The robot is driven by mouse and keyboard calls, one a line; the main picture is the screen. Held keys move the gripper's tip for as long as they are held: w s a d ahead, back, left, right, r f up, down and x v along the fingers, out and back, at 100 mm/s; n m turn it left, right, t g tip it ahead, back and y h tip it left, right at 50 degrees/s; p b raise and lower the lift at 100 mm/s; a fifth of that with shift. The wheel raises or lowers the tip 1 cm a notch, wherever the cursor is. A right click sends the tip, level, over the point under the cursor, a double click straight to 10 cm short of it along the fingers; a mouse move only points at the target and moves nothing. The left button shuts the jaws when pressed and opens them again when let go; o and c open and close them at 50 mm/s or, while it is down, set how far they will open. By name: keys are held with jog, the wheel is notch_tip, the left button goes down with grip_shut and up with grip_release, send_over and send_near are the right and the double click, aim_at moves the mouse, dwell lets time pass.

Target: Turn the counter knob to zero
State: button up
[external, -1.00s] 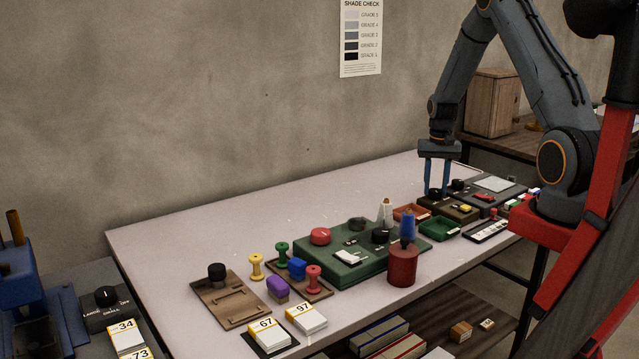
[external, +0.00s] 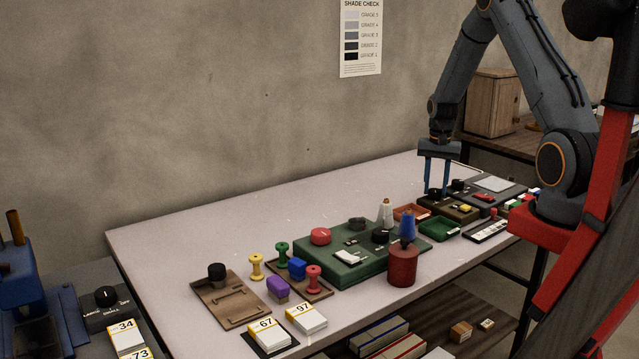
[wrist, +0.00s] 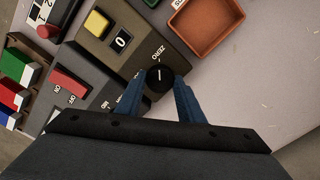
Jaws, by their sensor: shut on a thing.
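The counter (wrist: 98,62) is a brownish box with a yellow button and a small window that reads 0. It also shows in the external view (external: 459,214). Its black round knob (wrist: 159,77) has a white line that stands nearly upright in the wrist view, with the word ZERO printed just above it. My gripper (wrist: 160,82) has its two blue fingers on either side of the knob and is shut on it. In the external view my gripper (external: 437,190) reaches straight down at the counter; the fingers partly hide the knob there.
An orange-red tray (wrist: 206,26) lies beside the counter. A dark box with a red switch (wrist: 69,85) marked ON and OFF stands on its other side. A green tray (external: 440,230) is near.

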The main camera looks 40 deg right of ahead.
aim_at(435, 190)
jog(key=o, duration=1.1)
jog(key=shift+c, duration=0.2)
jog(key=shift+r+b, duration=0.9)
jog(key=shift+r, duration=3.05)
jog(key=shift+a, duration=0.1)
jog(key=s+a+r+n, duration=0.1)
jog(key=s+a+n, duration=0.4)
jog(key=s+a, duration=0.5)
jog(key=s+a+n, duration=0.6)
jog(key=s+a, duration=0.4)
jog(key=a, duration=0.6)
jog(key=shift+a+r+t, duration=0.2)
jog(key=shift+r+t, duration=0.2)
